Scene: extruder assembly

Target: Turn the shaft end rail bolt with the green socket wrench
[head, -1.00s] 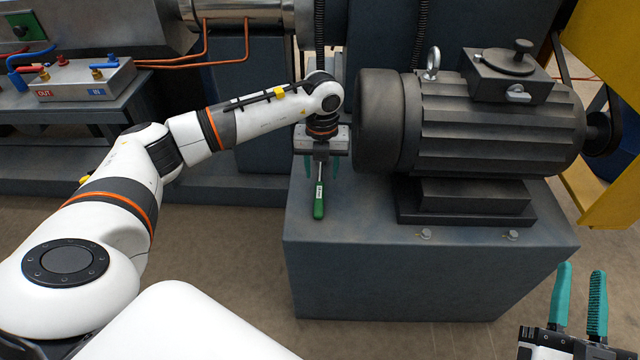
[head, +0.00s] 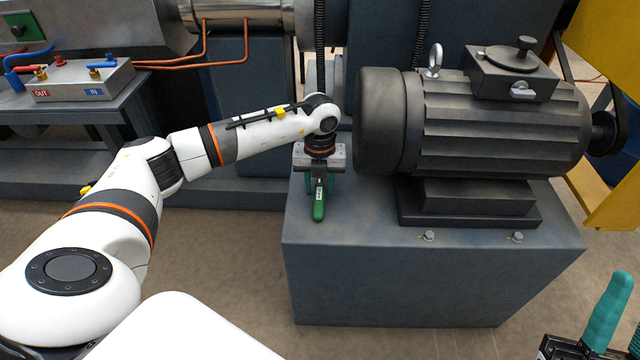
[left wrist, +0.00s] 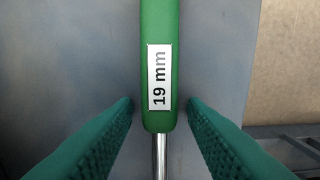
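The green socket wrench (head: 319,207) lies on the left part of the motor's grey base; its handle points to the front. In the left wrist view its handle (left wrist: 158,90) carries a "19 mm" label, with the silver shank below. My left gripper (head: 320,186) is over the wrench, its teal fingers open on both sides of it with gaps. The socket end is hidden under the gripper. Two bolts sit at the motor's front foot: one at left (head: 429,236) and one at right (head: 517,237), nearer the shaft end. My right gripper (head: 618,320) is open and empty, partly out of frame.
The big dark motor (head: 480,130) stands right of the left gripper on the grey base (head: 430,285). A pulley and yellow frame (head: 610,180) are at right. A manifold block (head: 80,80) with hoses stands at left.

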